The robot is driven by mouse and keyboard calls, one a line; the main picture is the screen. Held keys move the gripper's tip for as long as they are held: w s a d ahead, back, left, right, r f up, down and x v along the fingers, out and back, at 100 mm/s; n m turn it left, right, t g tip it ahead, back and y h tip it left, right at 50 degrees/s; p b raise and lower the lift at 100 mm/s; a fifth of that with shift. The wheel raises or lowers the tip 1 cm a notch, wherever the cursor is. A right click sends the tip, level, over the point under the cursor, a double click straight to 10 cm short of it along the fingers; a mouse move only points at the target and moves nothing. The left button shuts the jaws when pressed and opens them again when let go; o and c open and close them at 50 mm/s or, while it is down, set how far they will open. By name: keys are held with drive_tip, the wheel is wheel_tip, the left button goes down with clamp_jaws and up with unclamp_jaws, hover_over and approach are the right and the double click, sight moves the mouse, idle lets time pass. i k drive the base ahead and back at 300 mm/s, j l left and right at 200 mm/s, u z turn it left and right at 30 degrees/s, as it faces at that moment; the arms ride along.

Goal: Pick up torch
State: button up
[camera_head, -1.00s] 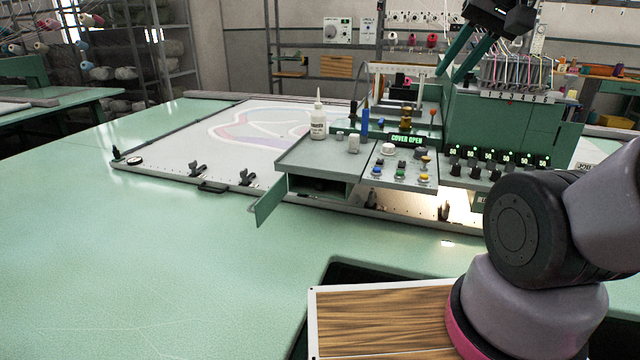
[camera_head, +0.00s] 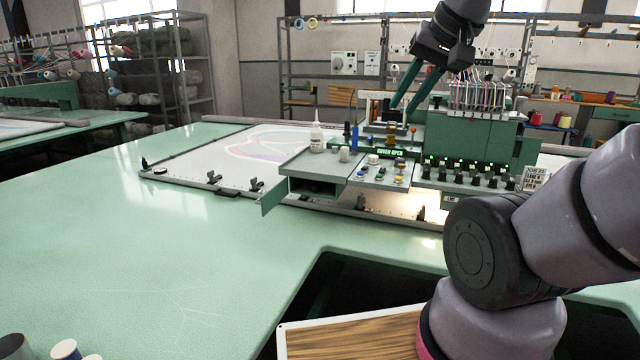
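My gripper (camera_head: 404,106) is above the green machine head (camera_head: 470,138), tilted, with its two green fingers pointing down and left. The fingers are apart with a gap between them. I cannot surely pick out the torch. A slim blue upright object (camera_head: 354,137) stands on the machine's control deck, left of the fingertips. A brass-coloured piece (camera_head: 391,138) stands just below the fingertips.
The control panel (camera_head: 382,172) reads "COVER OPEN" and carries knobs. A framed white cloth (camera_head: 210,165) lies left. The green table (camera_head: 150,260) is largely clear; spools (camera_head: 66,349) stand at its near corner.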

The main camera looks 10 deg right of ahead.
sight(317, 185)
drive_tip(key=i+l+u, duration=0.25)
drive_tip(key=i+l, duration=0.15)
drive_tip(key=i+l+u, duration=0.25)
drive_tip(key=l, duration=0.3)
drive_tip(key=i, duration=0.1)
